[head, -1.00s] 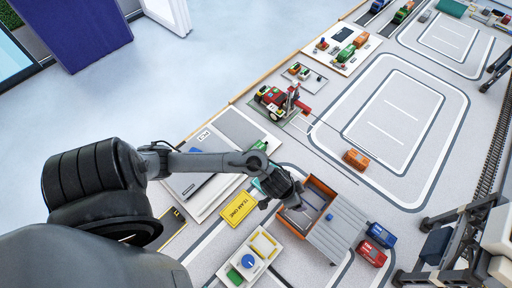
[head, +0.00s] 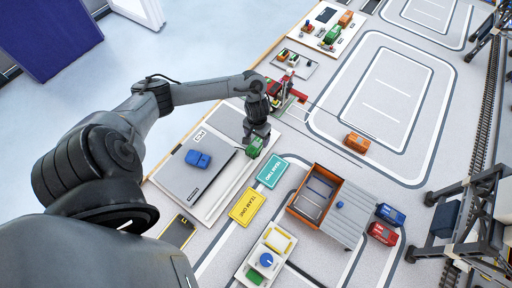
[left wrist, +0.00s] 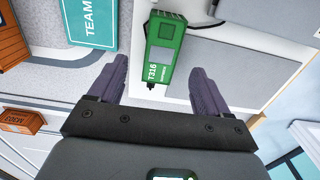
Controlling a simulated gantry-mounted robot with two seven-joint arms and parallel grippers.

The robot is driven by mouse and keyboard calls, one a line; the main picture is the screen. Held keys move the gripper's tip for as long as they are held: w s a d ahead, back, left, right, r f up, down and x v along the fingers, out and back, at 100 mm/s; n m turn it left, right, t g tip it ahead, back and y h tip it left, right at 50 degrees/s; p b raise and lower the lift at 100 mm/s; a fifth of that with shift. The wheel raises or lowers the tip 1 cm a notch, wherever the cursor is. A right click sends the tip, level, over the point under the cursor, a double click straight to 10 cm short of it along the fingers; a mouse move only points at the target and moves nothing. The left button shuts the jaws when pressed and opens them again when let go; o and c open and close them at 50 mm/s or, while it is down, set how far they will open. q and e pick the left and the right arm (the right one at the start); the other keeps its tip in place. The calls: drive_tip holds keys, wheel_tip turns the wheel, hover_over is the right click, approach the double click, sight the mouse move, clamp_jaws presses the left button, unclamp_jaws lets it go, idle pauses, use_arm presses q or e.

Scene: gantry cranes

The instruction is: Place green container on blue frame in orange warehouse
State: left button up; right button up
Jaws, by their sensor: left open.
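A green container (left wrist: 166,52) marked T316 lies between the open fingers of my left gripper (left wrist: 156,85) in the left wrist view, a little beyond the fingertips; I see no contact. In the head view, my left gripper (head: 257,136) is right above this green container (head: 254,147), at the right edge of the white and grey platform. The orange warehouse (head: 294,208) is open on its left part, with a grey roof panel to the right. Inside it, thin blue frame lines (head: 320,187) show around a grey floor. My right gripper is not in view.
A teal sign (head: 271,171) and a yellow sign (head: 245,207) lie between the platform and the warehouse. A blue block (head: 198,158) rests on the platform. A red vehicle (head: 287,92) stands close behind the gripper. Blue (head: 390,214) and red (head: 382,233) containers lie right of the warehouse.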

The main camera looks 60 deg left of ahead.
sight(257, 144)
use_arm(q)
drive_tip(key=shift+a+f+b, duration=0.1)
drive_tip(key=shift+f+b, duration=0.75)
drive_tip(key=shift+f, duration=2.3)
drive_tip(key=c, duration=1.1)
drive_tip(key=shift+r, duration=0.1)
drive_tip(key=shift+c, duration=0.5)
